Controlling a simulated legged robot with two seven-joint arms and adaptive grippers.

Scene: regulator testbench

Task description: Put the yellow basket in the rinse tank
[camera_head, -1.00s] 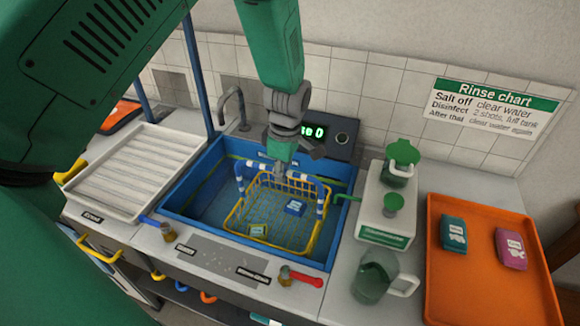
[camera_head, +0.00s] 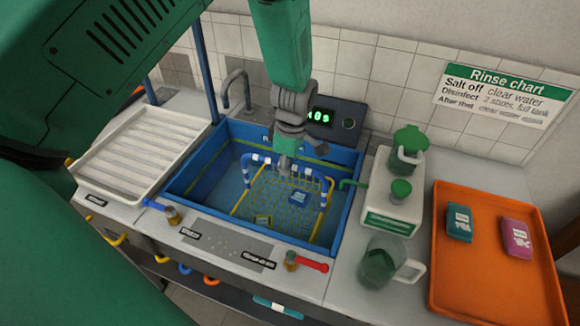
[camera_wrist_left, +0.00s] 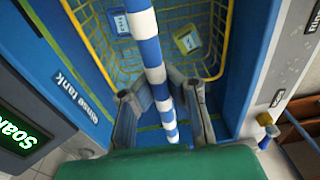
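The yellow basket (camera_head: 237,205) is inside the blue rinse tank (camera_head: 188,183), low between its walls. It also shows in the left wrist view (camera_wrist_left: 113,74). Its blue-and-white striped handle (camera_wrist_left: 150,48) runs between the fingers of my left gripper (camera_wrist_left: 163,88), which appear shut on it. In the head view the left gripper (camera_head: 286,165) points down at the handle's middle. Inside the basket lie a blue packet (camera_head: 299,197) and a yellowish packet (camera_head: 263,219). My right gripper is not in view.
A white drain tray (camera_head: 130,165) is left of the tank. To the right stand a white dispenser (camera_head: 393,212), a clear jug (camera_head: 385,262) and an orange tray (camera_head: 485,275) with two packets. A faucet (camera_head: 238,90) and display (camera_head: 335,118) are behind.

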